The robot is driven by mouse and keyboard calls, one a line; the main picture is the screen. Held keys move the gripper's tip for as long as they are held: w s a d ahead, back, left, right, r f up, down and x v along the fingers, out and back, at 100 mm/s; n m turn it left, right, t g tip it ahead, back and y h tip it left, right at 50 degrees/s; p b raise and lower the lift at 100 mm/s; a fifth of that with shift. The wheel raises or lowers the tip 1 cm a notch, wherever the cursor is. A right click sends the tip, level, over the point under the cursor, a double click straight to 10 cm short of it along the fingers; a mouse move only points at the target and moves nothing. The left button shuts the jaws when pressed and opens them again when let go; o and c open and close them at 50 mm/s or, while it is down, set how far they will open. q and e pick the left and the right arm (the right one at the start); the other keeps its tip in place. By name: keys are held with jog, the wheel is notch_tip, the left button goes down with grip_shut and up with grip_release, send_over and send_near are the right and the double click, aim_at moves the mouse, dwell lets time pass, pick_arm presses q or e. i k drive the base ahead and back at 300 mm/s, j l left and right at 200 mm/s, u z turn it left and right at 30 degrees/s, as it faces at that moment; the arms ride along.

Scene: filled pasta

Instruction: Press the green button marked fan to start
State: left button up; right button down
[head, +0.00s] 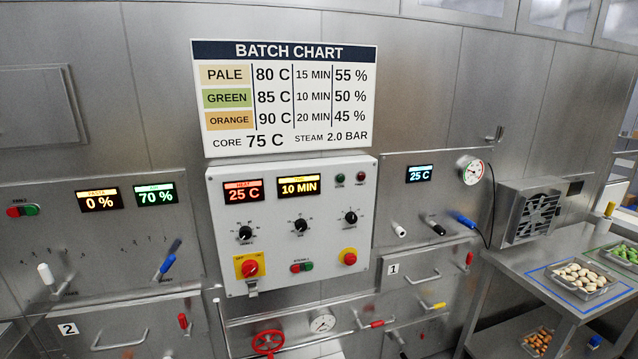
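A red and green button pair (22,211) sits on the steel panel at the far left, with its green button (31,210) on the right half. A small label above the pair is too blurred to read for certain. Another pair with a red and a green button (308,266) sits low on the grey control box (325,220), between a red knob on yellow and a red button on yellow. Its small label is also unclear. Neither of my grippers shows in the head view.
A batch chart (285,95) hangs above the control box. Coloured lever handles, including a blue one (167,263) and a white one (44,272), stick out from the panels. A fan unit (537,213) and a steel table with food trays (580,278) stand at the right.

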aim_at(30, 210)
jog(key=u, duration=1.4)
